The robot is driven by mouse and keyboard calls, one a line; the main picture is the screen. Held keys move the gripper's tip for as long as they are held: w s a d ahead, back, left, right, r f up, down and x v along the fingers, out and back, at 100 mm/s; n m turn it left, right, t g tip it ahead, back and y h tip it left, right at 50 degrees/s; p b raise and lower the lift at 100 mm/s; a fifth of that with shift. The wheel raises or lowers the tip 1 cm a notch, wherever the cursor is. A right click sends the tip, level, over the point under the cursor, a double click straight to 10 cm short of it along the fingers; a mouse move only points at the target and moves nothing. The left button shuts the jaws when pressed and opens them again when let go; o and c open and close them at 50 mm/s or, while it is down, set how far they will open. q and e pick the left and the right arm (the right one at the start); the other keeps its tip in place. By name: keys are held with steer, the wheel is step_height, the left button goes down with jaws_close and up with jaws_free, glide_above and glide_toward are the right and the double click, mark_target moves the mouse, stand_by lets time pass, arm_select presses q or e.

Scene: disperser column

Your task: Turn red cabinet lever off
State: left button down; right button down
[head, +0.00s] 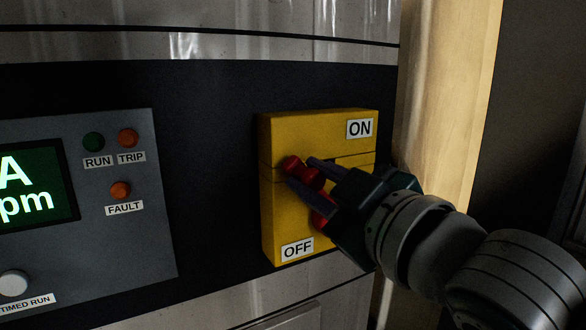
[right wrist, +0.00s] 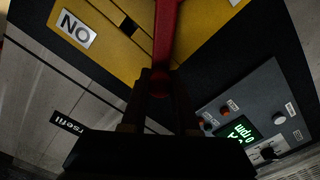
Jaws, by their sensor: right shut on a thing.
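The red lever (head: 293,164) is on the front of a yellow switch box (head: 285,132). The box has an ON label (head: 359,128) at its upper right and an OFF label (head: 297,250) at its lower left. The lever's rounded end shows left of my fingers, and more red shows below them. My right gripper (head: 303,174) is shut on the lever, about midway up the box, and hides part of it. In the right wrist view the red lever (right wrist: 166,30) runs from the top edge down between the dark fingers. My left gripper is not in view.
A grey control panel (head: 150,200) with a green display (head: 30,185), small lamps and a white knob (head: 13,283) is left of the box. The dark cabinet front (head: 215,100) between them is clear. A pale upright surface (head: 445,90) stands at the right.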

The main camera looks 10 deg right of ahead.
mark_target(287, 222)
steer(key=s+a+f+n+b, duration=0.1)
steer(key=a+f+n+b, duration=0.3)
steer(key=f+n+b, duration=0.2)
steer(key=shift+s+f+n, duration=0.2)
steer(key=shift+f+n, duration=1.2)
steer(key=shift+n, duration=0.9)
steer(key=c, duration=0.7)
jaws_free()
steer(key=shift+o, duration=0.2)
steer(key=b+v, duration=0.1)
steer(key=v, duration=0.9)
